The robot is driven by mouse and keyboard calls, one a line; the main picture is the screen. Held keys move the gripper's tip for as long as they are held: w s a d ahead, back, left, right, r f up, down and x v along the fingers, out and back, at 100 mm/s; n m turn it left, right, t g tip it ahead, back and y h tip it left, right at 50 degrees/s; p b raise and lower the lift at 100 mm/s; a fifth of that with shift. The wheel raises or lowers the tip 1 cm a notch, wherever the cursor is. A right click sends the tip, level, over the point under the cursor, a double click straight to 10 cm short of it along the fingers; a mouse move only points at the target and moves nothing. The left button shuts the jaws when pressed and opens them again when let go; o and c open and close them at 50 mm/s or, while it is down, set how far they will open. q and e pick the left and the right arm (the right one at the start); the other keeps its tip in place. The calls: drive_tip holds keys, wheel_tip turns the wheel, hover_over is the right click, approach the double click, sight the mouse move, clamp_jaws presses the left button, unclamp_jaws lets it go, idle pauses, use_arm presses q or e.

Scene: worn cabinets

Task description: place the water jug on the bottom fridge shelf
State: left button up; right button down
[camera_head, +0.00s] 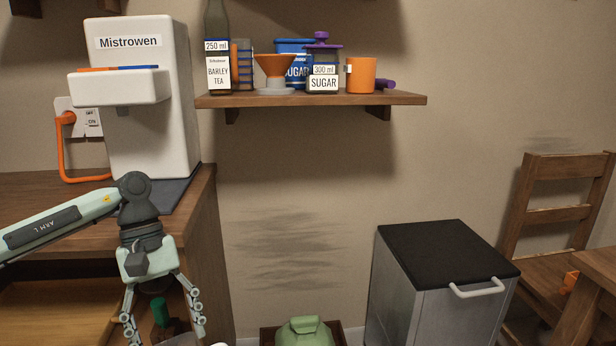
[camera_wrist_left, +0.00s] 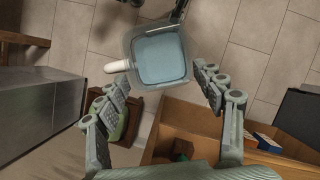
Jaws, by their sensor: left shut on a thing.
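The water jug (camera_wrist_left: 160,55) is a square clear container with blue water, seen from above in the left wrist view. Its pale handle (camera_wrist_left: 117,67) points left. My left gripper (camera_wrist_left: 163,82) is shut on the jug, with a finger on each side of it. In the head view my left gripper (camera_head: 162,328) hangs pointing down in front of the wooden counter, and the jug is mostly below the frame. A low silver cabinet with a black top (camera_head: 447,253) and a white handle may be the fridge; no shelf shows. My right gripper is not in view.
A green lidded thing (camera_head: 304,331) sits in a brown crate by the wall. An open wooden compartment (camera_wrist_left: 185,115) lies close to my left gripper. A white dispenser (camera_head: 150,100) stands on the counter. A chair (camera_head: 555,210) is at the right. Tiled floor (camera_wrist_left: 245,45) shows around the jug.

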sight(194, 336)
use_arm(q)
drive_tip(key=d+m, duration=0.1)
drive_tip(key=d+m+y, duration=0.1)
drive_tip(key=m, duration=0.1)
drive_tip(key=d+m+y, duration=0.1)
drive_tip(key=m, duration=0.1)
drive_tip(key=shift+w+d+f+g, duration=0.25)
drive_tip(key=shift+d+f+g, duration=0.05)
drive_tip(key=shift+d+f, duration=0.1)
drive_tip(key=shift+d+f+m+y, duration=0.15)
drive_tip(key=shift+d+m+y, duration=0.3)
drive_tip(key=shift+m, duration=0.65)
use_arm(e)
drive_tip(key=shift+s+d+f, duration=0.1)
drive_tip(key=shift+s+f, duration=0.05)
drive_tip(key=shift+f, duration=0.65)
use_arm(q)
drive_tip(key=shift+d, duration=0.15)
